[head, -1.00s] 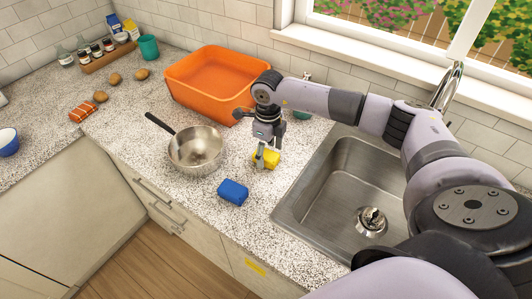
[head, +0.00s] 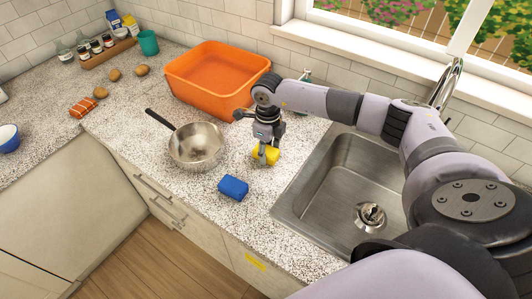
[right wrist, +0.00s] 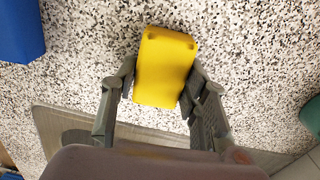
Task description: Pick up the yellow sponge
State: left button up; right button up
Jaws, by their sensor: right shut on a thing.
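The yellow sponge (head: 268,154) is on or just above the speckled counter, left of the sink. My right gripper (head: 263,158) points down over it and is shut on it. In the right wrist view the yellow sponge (right wrist: 166,66) sits between the two fingers of my right gripper (right wrist: 158,85), with a finger against each long side. I cannot tell whether the sponge touches the counter. My left gripper is not in view.
A blue sponge (head: 233,188) lies in front, left of the yellow one. A steel saucepan (head: 196,148) stands further left. An orange tub (head: 215,78) is behind. The sink (head: 345,185) opens to the right. Bare counter lies around the yellow sponge.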

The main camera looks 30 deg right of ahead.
aim_at(268, 150)
jog(key=shift+r, duration=0.1)
jog(key=shift+r, duration=0.55)
notch_tip(268, 150, up, 19)
jog(key=b, duration=0.5)
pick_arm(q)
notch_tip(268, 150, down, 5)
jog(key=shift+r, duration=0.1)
pick_arm(e)
jog(key=s+a+f+n, duration=0.5)
jog(key=s+a+n, duration=0.1)
jog(key=n, duration=0.9)
jog(key=s+a+f+n, duration=0.6)
jog(key=s+a+n, duration=0.1)
jog(key=n, duration=0.8)
jog(key=shift+s+a+n, duration=0.2)
jog(key=shift+s+n, duration=0.1)
jog(key=shift+s, duration=0.55)
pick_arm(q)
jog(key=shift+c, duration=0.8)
pick_arm(e)
jog(key=shift+f, duration=0.1)
